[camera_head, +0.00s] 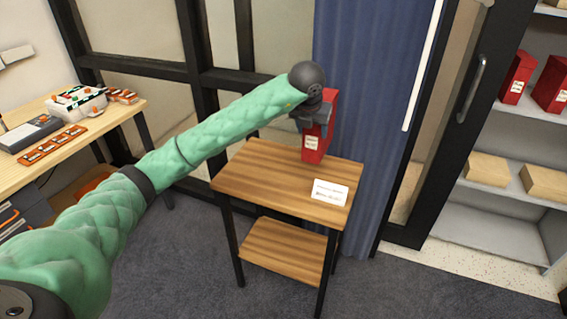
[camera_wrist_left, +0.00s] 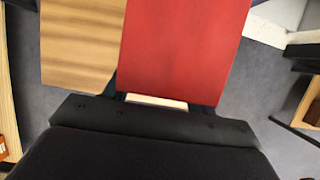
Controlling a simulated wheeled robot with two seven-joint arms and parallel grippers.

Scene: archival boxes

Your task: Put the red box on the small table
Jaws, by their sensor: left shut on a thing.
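The red box (camera_head: 318,137) is upright, with a white label low on its front. My left gripper (camera_head: 313,115) is shut on the box near its upper part. The box is over the back part of the small wooden table (camera_head: 258,172); I cannot tell whether its bottom touches the top. In the left wrist view the red box (camera_wrist_left: 184,45) fills the middle, with the wooden tabletop (camera_wrist_left: 80,45) to its left. The left gripper (camera_wrist_left: 160,108) shows along its lower edge. My right gripper is not in view.
A white card (camera_head: 330,192) lies on the table's front right. A blue curtain (camera_head: 365,90) hangs close behind the table. A shelf (camera_head: 500,225) at right holds other red boxes (camera_head: 517,77) and tan boxes (camera_head: 488,169). A desk (camera_head: 120,113) with several items stands at left.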

